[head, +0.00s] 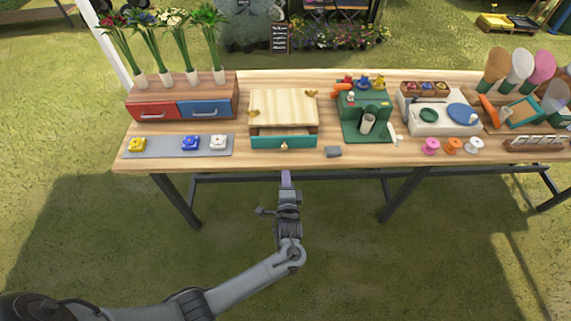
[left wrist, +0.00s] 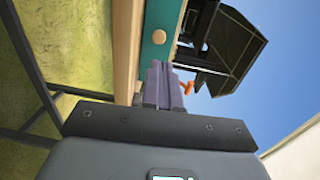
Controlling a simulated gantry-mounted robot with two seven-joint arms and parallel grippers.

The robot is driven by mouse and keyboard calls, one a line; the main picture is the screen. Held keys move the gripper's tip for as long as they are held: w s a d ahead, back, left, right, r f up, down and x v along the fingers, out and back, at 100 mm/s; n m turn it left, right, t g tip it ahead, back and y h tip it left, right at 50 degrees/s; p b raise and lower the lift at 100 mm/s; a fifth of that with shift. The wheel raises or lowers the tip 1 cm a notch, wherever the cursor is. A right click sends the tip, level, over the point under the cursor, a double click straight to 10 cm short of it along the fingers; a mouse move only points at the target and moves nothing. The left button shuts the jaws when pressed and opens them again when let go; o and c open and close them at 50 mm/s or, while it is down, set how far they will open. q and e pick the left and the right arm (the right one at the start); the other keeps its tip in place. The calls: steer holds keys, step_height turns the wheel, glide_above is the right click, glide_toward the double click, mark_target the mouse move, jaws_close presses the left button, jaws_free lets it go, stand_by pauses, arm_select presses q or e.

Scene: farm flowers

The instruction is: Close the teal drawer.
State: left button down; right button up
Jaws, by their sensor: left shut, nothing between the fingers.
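The teal drawer (head: 265,142) is the front drawer of a light wooden box (head: 283,105) at the table's front edge. Its front stands forward of the box, with a strip of the drawer's inside showing behind it. A round knob (head: 284,147) is on the front. My left gripper (head: 286,176) is shut and empty, below and in front of the drawer in the head view. In the left wrist view the shut fingers (left wrist: 163,80) point toward the teal front (left wrist: 165,15) and its knob (left wrist: 159,37); whether they touch cannot be told. My right gripper is not in view.
The space before the table is clear.

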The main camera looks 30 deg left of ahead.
arm_select(q)
steer(key=c, duration=1.8)
jaws_free()
steer(key=shift+v, duration=1.25)
steer(key=shift+o, duration=1.2)
steer(key=shift+s+d+f, duration=0.1)
steer(key=shift+s+d, duration=0.15)
steer(key=shift+s, duration=0.05)
steer(key=o, duration=0.5)
steer(key=shift+s+d+n, duration=0.1)
steer(key=shift+n, duration=0.7)
steer(key=shift+c, duration=0.2)
steer(key=shift+o, duration=0.9)
steer(key=shift+w+d+r+n, duration=0.15)
steer(key=shift+w+r+n, duration=0.1)
steer(key=shift+n, duration=0.65)
steer(key=n+b, duration=1.5)
steer(key=b, duration=0.2)
glide_toward(284, 148)
steer(key=shift+t+y, duration=0.3)
steer(key=shift+t, duration=0.1)
steer(key=x, duration=0.5)
steer(key=f+x, duration=0.1)
steer(key=x, duration=0.2)
steer(key=shift+w, duration=0.1)
